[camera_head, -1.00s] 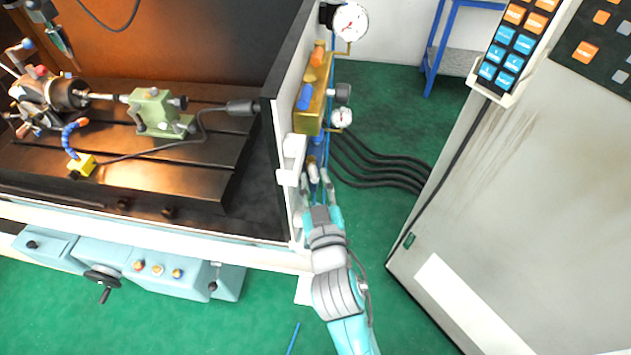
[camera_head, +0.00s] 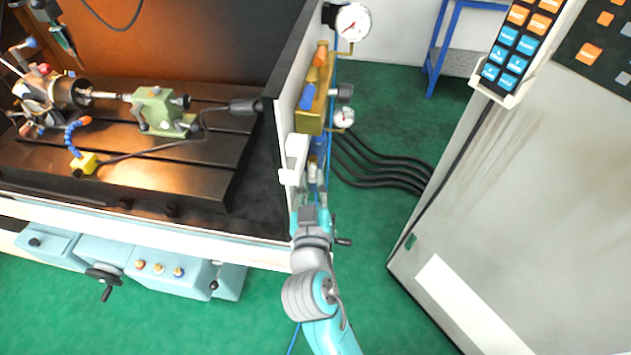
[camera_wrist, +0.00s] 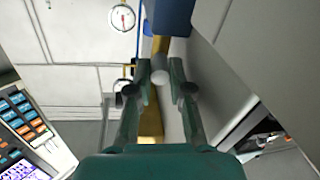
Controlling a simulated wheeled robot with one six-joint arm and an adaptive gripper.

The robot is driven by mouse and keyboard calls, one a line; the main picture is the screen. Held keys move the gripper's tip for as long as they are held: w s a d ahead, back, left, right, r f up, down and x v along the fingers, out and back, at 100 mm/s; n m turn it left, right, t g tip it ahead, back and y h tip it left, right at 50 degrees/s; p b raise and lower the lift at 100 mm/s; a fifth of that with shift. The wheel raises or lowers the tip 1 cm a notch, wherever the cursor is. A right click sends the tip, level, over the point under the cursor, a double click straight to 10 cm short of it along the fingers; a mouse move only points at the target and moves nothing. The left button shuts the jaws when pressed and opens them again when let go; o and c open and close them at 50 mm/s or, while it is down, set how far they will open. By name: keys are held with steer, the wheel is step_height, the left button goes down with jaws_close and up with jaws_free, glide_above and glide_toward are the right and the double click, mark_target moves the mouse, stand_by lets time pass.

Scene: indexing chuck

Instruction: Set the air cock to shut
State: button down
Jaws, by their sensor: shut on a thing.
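In the head view my gripper (camera_head: 312,190) is low beside the machine's right side panel, below the brass block. Its fingertips are mostly hidden there. In the wrist view the two dark fingers (camera_wrist: 160,76) are closed on a pale rounded piece (camera_wrist: 160,75). A short brass part shows just above it, under a dark blue block (camera_wrist: 172,16). I cannot tell for sure whether the pale piece belongs to the air cock. The brass block (camera_head: 310,121) on the panel carries a blue part (camera_head: 308,96) and an orange part (camera_head: 320,56).
A large gauge (camera_head: 352,22) and a small gauge (camera_head: 344,117) stand right of the brass block. Black hoses (camera_head: 385,170) cross the green floor. A grey cabinet (camera_head: 520,200) with a key panel stands right.

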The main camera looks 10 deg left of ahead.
steer(key=shift+a+f+m+h, duration=0.1)
steer(key=shift+a+m+h, duration=0.1)
steer(key=shift+m+h, duration=0.3)
steer(key=c, duration=1.3)
jaws_free()
steer(key=shift+c, duration=0.2)
steer(key=shift+d, duration=0.1)
